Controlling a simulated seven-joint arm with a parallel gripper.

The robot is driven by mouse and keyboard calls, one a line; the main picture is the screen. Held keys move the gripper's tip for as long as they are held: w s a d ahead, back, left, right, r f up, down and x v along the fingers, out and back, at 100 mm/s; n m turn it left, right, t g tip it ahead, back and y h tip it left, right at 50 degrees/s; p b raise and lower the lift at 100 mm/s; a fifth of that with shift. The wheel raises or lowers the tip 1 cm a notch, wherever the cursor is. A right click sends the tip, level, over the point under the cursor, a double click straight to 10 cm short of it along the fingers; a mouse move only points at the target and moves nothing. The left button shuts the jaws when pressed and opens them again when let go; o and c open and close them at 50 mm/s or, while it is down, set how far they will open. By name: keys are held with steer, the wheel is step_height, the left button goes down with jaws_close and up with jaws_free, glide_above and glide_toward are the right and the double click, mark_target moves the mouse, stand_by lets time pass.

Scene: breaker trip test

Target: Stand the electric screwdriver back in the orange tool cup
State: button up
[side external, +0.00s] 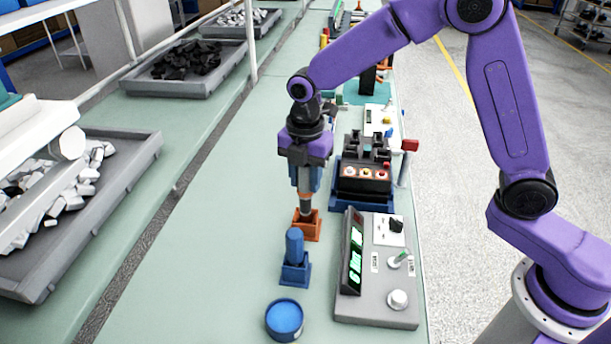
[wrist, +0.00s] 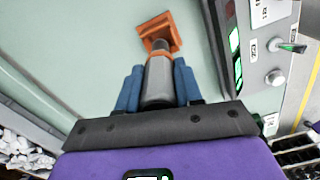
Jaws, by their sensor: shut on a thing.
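The electric screwdriver (side external: 305,204), grey with an orange ring, hangs roughly upright in my gripper (side external: 305,183). In the wrist view, the blue fingers of my gripper (wrist: 158,78) are shut on both sides of the grey screwdriver body (wrist: 158,82). The orange tool cup (side external: 309,231) stands on the green bench directly below. The screwdriver's lower end overlaps the cup in the side view. In the wrist view, the cup (wrist: 161,27) shows around and beyond the screwdriver's far end. I cannot tell how deep the lower end sits; the tip is hidden.
A blue holder with a blue cylinder (side external: 294,246) stands in front of the cup, and a round blue tub (side external: 285,320) nearer still. A grey tester with a green display (side external: 377,306) and a breaker fixture (side external: 364,184) stand to the right. The bench left of the cup is clear.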

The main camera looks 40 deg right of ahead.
mark_target(306, 197)
steer(key=shift+f, duration=2.75)
steer(key=o, duration=1.1)
step_height(306, 197, up, 18)
steer(key=shift+a+f, duration=0.1)
steer(key=shift+f, duration=0.15)
steer(key=s+d+f+m, duration=0.2)
steer(key=s+d+m, duration=0.1)
steer(key=s, duration=0.6)
steer(key=s+d+f+m, duration=0.2)
steer(key=s+d+m, duration=0.2)
steer(key=s, duration=0.6)
steer(key=s+d+f+m, duration=0.2)
steer(key=s+d+m, duration=0.2)
steer(key=s+d, duration=0.3)
steer(key=shift+s+d+f+y, duration=0.1)
steer(key=shift+s+f+y, duration=0.1)
steer(key=shift+s, duration=0.65)
steer(key=shift+s+d+f+y, duration=0.1)
steer(key=shift+s+f, duration=0.05)
steer(key=shift+s, duration=0.65)
